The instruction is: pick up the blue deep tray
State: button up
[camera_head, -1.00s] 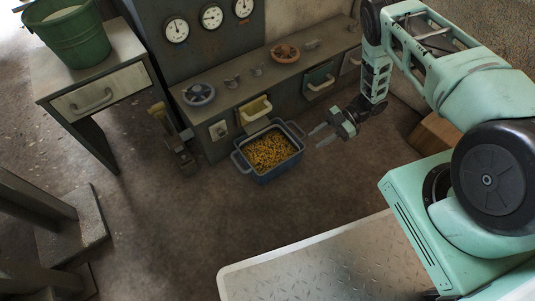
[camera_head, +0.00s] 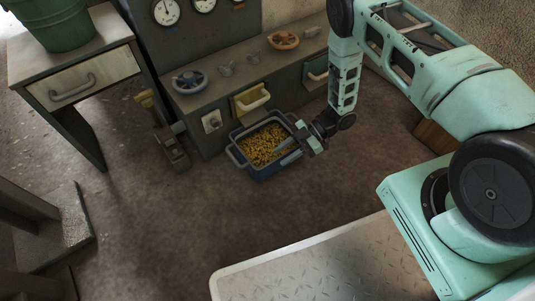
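The blue deep tray (camera_head: 264,172) stands on the floor in front of the low cabinet. It has a handle at each end and is filled with small yellow pieces. My gripper (camera_head: 287,152) is at the tray's right end, pointing left. Its two fingers are spread apart, one reaching over the yellow contents and the other near the front right rim. The right handle is partly hidden by the gripper. I cannot tell whether the fingers touch the tray.
The grey cabinet (camera_head: 215,137) with gauges, valve wheels and a yellow drawer (camera_head: 250,99) stands right behind the tray. A post-like device (camera_head: 170,145) stands to the left. A table with a green bucket (camera_head: 58,22) is at the upper left. The floor in front is clear.

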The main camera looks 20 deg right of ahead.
jog(key=shift+a+f, duration=0.1)
jog(key=shift+a, duration=0.2)
jog(key=shift+c, duration=0.3)
grip_shut()
jog(key=shift+s, duration=0.1)
dwell(0.9)
